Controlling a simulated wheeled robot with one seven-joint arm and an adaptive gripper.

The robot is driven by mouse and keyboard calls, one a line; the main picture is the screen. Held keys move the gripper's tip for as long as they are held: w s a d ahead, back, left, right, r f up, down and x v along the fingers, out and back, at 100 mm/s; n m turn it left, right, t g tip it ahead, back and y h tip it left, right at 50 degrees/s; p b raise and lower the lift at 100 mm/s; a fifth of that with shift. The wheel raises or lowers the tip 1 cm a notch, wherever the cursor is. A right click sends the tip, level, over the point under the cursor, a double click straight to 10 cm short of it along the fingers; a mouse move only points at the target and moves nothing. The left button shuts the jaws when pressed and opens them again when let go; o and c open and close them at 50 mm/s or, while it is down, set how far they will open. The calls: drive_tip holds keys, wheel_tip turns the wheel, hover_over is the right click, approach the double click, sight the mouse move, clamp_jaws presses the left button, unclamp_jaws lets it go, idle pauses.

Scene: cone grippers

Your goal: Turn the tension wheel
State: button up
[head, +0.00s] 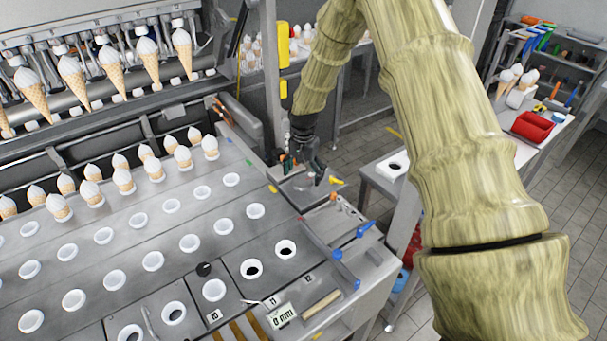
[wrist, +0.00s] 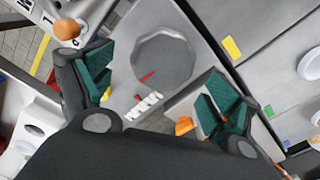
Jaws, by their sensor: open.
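The tension wheel (wrist: 160,58) is a grey, many-sided disc with a red pointer line, on a light grey panel in the wrist view. A small white label with marks sits beside it. My gripper (wrist: 157,88) has its two green-padded fingers spread apart, one on each side of the wheel's near edge, with nothing between them. I cannot tell how high the fingers are above the panel. In the head view my gripper (head: 305,172) is over the far right corner of the machine, and I cannot make out the wheel there.
An orange knob (wrist: 67,29) is beside the left finger in the wrist view. White-holed trays with several cones (head: 122,180) fill the left of the head view. A blue-handled lever (head: 365,229) stands on the machine's right edge. A side table (head: 391,166) is to the right.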

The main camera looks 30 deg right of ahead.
drive_tip(key=shift+f, duration=0.8)
drive_tip(key=shift+c, duration=0.4)
drive_tip(key=c, duration=0.9)
drive_tip(key=shift+c, duration=0.2)
